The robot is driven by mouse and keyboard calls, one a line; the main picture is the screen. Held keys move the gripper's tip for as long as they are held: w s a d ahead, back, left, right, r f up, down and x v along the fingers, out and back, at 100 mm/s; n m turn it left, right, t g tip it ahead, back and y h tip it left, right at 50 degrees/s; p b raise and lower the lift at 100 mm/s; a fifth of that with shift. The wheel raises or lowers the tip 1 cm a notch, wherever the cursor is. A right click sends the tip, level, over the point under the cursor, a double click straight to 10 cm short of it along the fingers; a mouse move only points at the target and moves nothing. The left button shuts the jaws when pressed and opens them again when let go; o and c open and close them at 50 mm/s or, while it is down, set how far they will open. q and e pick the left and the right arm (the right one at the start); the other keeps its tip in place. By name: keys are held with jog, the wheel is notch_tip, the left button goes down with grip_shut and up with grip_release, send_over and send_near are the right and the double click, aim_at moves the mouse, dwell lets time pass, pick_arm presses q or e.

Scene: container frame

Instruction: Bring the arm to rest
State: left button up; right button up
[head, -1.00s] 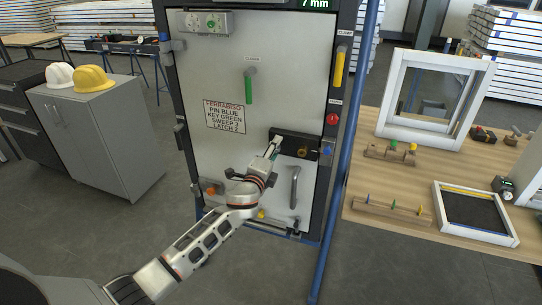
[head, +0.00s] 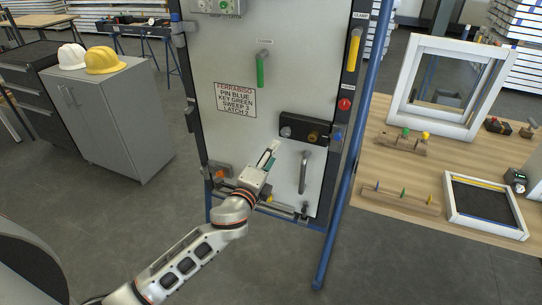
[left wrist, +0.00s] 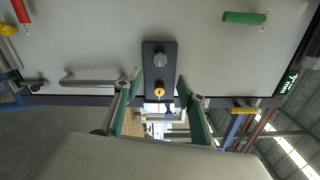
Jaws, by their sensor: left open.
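My left gripper (head: 271,154) is in front of the light grey door panel (head: 225,135), below and left of the black lock plate (head: 304,131). In the left wrist view my left gripper (left wrist: 158,88) shows its two green-lined fingers spread apart with nothing between them. The black plate (left wrist: 160,58), with a grey knob and a brass knob, lies ahead of the fingers. My fingers look clear of it. My right gripper is in neither view.
A grey bar handle (head: 303,172) and a green handle (head: 260,69) are on the panel. A blue post (head: 347,160) stands right of it, then a wooden table (head: 390,184) with frames and peg blocks. A grey cabinet (head: 130,125) with two helmets stands left. Floor between is clear.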

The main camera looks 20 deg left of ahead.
pick_arm(q)
jog(key=shift+f, duration=0.1)
jog(key=s+f+n+g, duration=0.3)
jog(key=s+f+n, duration=0.5)
jog(key=s+f, duration=0.6)
jog(key=s+d+f+n+g+h, duration=0.1)
jog(key=s+f+n+g, duration=0.3)
jog(key=s+f+n, duration=0.4)
jog(key=s+f, duration=0.6)
jog(key=s, duration=0.3)
jog(key=shift+s, duration=0.2)
jog(key=shift+d, duration=0.1)
